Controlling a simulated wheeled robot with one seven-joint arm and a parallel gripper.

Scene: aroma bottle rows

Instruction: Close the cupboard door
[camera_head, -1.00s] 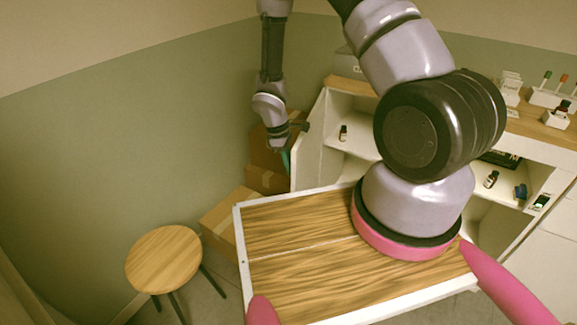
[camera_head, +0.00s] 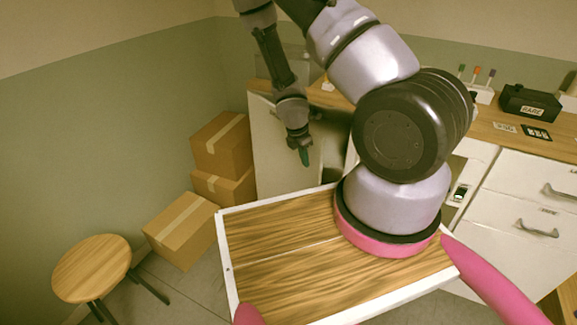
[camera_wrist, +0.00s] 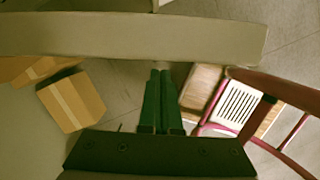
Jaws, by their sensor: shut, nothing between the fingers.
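The cupboard door (camera_head: 272,140) is a pale panel standing open at the left end of the cupboard, below the wooden counter. My gripper (camera_head: 305,160) hangs in front of this panel in the head view, with its green fingers shut and empty, pointing down. In the wrist view my gripper (camera_wrist: 160,75) shows its two green fingers together. A pale flat band (camera_wrist: 130,36), likely the door's edge, crosses the top of that view just beyond the fingertips. I cannot tell whether they touch it. My arm hides much of the cupboard opening.
Cardboard boxes (camera_head: 222,145) are stacked left of the door, with another box (camera_head: 180,230) on the floor. A round wooden stool (camera_head: 92,267) stands at lower left. White drawers (camera_head: 530,205) are at right. The counter (camera_head: 490,120) holds a black case (camera_head: 530,103) and small bottles.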

